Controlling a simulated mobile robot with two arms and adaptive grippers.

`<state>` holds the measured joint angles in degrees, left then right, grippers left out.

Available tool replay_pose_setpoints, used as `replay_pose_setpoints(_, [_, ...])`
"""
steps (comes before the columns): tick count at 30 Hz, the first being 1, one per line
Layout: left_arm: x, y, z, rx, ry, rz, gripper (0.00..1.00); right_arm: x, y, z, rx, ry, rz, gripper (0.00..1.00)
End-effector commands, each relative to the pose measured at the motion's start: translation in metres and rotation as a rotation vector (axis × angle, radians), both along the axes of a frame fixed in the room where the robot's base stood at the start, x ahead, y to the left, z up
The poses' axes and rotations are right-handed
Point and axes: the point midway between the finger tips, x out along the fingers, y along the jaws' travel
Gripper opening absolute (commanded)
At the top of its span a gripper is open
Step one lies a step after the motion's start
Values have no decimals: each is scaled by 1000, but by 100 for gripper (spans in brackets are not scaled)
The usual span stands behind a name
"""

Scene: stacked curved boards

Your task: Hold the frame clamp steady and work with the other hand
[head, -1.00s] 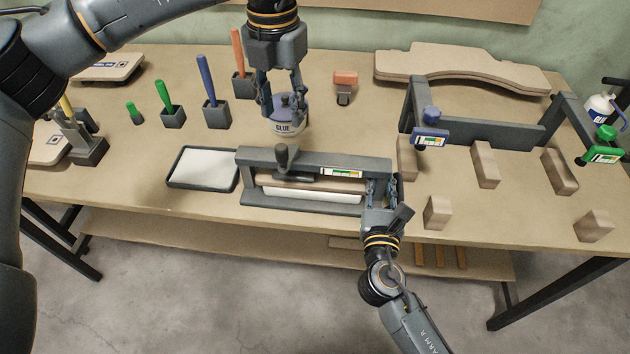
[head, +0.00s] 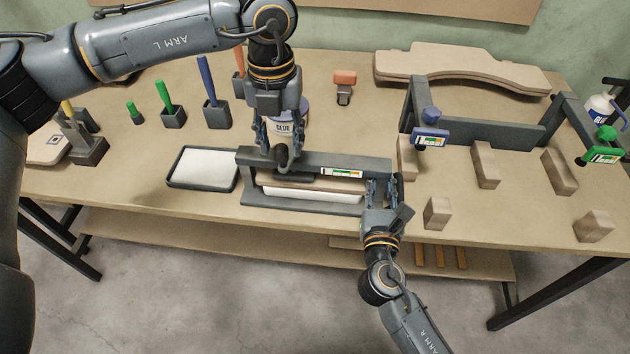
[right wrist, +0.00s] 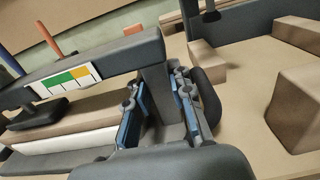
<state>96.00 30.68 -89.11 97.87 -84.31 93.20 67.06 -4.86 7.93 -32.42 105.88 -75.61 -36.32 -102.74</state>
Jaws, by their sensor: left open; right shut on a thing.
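The dark grey frame clamp (head: 350,162) stands near the table's front edge. A brown board over a white layer (head: 310,193) lies inside it. My right gripper (head: 381,188) is shut on the clamp's right upright, and the right wrist view shows its blue-padded fingers on both sides of that post (right wrist: 158,105). My left gripper (head: 282,142) is open and points down at the clamp's dark screw handle (head: 281,158), with its fingers on either side of the handle's top. Contact there cannot be told. A green, yellow and white label (head: 342,172) is on the clamp's top bar.
The glue pot (head: 283,127) stands just behind my left gripper. A tray with a white pad (head: 203,168) lies left of the clamp. Brushes in holders (head: 216,112) stand behind. Wooden blocks (head: 437,212) and a larger frame (head: 490,132) are on the right.

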Motion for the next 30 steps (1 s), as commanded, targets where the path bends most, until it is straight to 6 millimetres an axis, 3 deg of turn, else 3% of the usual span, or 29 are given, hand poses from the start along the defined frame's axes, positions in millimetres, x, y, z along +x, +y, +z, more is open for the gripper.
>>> replay_pose_setpoints(6, [0,0,-14,0,0,-1,42,0,0,-1,0,2,-1,0])
replay_pose_setpoints(15, [0,0,-16,0,-1,-1,42,0,0,-1,-1,2,-1,0])
replay_pose_setpoints(16, [0,0,-16,0,-1,-1,39,0,0,-1,-1,2,-1,0])
replay_pose_setpoints(22, [0,0,-15,0,-1,-2,0,0,0,-1,-1,2,-1,0])
replay_pose_setpoints(30, [1,1,-16,0,0,-1,0,0,0,-1,-1,2,-1,0])
